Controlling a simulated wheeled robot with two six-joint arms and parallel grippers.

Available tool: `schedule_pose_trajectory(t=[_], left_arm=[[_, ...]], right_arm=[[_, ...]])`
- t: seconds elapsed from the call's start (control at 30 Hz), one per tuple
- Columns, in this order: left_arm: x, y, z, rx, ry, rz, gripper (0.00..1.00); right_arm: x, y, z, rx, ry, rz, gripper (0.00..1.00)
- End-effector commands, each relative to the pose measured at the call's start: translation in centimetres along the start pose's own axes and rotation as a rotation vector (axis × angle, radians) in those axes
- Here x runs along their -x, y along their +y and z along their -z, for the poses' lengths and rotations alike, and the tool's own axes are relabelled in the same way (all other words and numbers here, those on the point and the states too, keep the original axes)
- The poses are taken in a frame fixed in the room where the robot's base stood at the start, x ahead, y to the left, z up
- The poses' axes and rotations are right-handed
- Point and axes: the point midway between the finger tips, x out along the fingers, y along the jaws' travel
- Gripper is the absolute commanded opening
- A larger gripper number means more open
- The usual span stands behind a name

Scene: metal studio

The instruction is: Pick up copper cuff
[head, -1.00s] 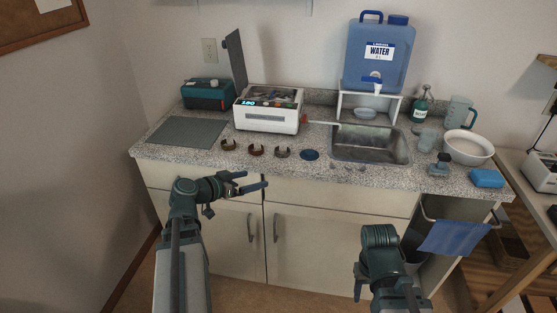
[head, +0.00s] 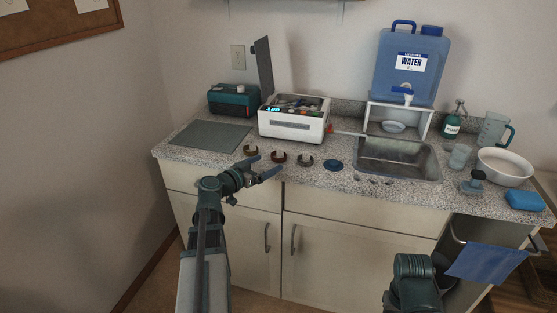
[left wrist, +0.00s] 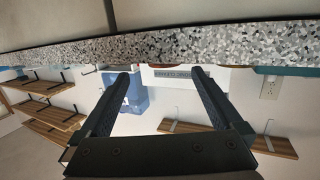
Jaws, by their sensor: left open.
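Three small open cuffs lie in a row on the granite counter (head: 225,160). The middle cuff (head: 278,157) looks reddish brown, most like copper; the left cuff (head: 250,150) is brassy brown and the right cuff (head: 305,160) is grey. My left gripper (head: 266,168) is open and empty at the counter's front edge, its fingers pointing towards the cuffs from the near side. In the left wrist view the two spread fingers (left wrist: 160,82) show nothing between them at close range, and the cuffs cannot be made out. My right gripper is out of view.
A white device (head: 292,122) with an open grey lid stands behind the cuffs. A grey mat (head: 210,136) lies at left and a dark blue disc (head: 333,165) at right, beside the sink (head: 398,160). The counter's front edge is close to my left gripper.

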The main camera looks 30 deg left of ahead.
Motion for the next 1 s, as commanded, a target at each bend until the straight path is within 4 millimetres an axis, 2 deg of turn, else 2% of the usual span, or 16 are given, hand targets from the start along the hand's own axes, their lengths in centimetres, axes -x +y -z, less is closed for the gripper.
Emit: schedule_pose_trajectory(t=[0.1, 0.43, 0.77, 1.0], left_arm=[[-0.9, 0.0, 0.0, 0.000, 0.000, 0.000, 1.00], [-1.8, -0.2, 0.2, -0.001, -0.001, -0.001, 1.00], [-6.1, -0.8, 0.6, -0.002, -0.001, -0.002, 1.00], [-6.2, -0.7, 0.6, -0.001, -0.001, 0.001, 1.00]], right_arm=[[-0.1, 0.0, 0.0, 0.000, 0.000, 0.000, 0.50], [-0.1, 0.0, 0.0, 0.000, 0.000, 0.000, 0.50], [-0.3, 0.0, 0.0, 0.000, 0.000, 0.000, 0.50], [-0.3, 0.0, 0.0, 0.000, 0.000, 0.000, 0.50]])
